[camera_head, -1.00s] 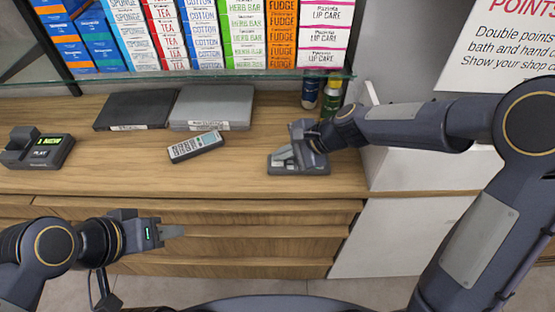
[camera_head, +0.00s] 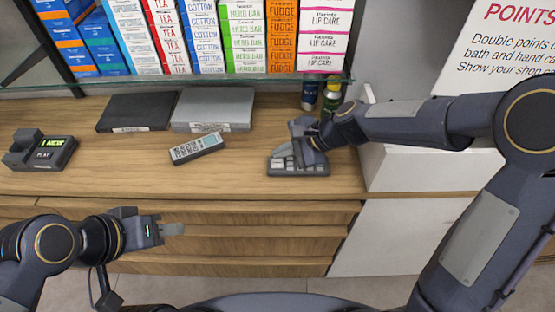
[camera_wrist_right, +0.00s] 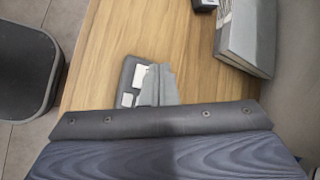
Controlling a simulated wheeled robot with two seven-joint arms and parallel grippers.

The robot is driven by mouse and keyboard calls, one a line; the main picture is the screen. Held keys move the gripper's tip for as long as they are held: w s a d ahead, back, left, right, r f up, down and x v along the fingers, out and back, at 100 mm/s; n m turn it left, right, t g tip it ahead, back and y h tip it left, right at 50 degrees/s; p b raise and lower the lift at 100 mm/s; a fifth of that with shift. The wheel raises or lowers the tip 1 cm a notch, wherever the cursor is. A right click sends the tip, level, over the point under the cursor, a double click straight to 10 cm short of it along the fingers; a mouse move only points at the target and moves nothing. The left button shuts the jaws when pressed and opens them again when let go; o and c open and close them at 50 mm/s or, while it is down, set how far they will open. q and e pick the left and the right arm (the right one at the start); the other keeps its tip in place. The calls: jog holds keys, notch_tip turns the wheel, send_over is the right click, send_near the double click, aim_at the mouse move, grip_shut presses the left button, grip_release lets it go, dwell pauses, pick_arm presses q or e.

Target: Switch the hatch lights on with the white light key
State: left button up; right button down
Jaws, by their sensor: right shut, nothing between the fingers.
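A grey key panel (camera_head: 299,170) lies on the wooden counter, right of the middle. In the right wrist view, part of the panel (camera_wrist_right: 125,88) shows with white keys (camera_wrist_right: 138,76) on it; which of them is the light key I cannot tell. My right gripper (camera_head: 294,152) is shut and empty, over the panel's back part. In the right wrist view its fingers (camera_wrist_right: 162,86) cover part of the panel; whether they touch a key is unclear. My left gripper (camera_head: 172,229) is empty in front of the drawers, away from the panel; its finger gap does not show.
A grey handset (camera_head: 197,148), dark flat box (camera_head: 137,111), grey flat box (camera_head: 213,107) and small display device (camera_head: 41,150) lie to the left. A dark blue bottle (camera_head: 310,93) and green bottle (camera_head: 331,97) stand just behind my right gripper. Stocked shelves (camera_head: 200,80) rise behind.

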aim_at(282, 164)
notch_tip(282, 164, up, 6)
jog(key=p, duration=0.4)
jog(key=shift+f, duration=0.25)
jog(key=s+d+r+n+t+h, duration=0.2)
jog(key=s+d+r+n, duration=0.5)
jog(key=s+d, duration=0.45)
jog(key=s+d+f+n+h, duration=0.1)
jog(key=s+d+n+h, duration=0.2)
jog(key=s+d, duration=0.5)
jog(key=s+n, duration=0.1)
jog(key=s, duration=0.3)
jog(key=shift+f+t, duration=0.2)
jog(key=shift+t, duration=0.2)
jog(key=shift+a, duration=0.1)
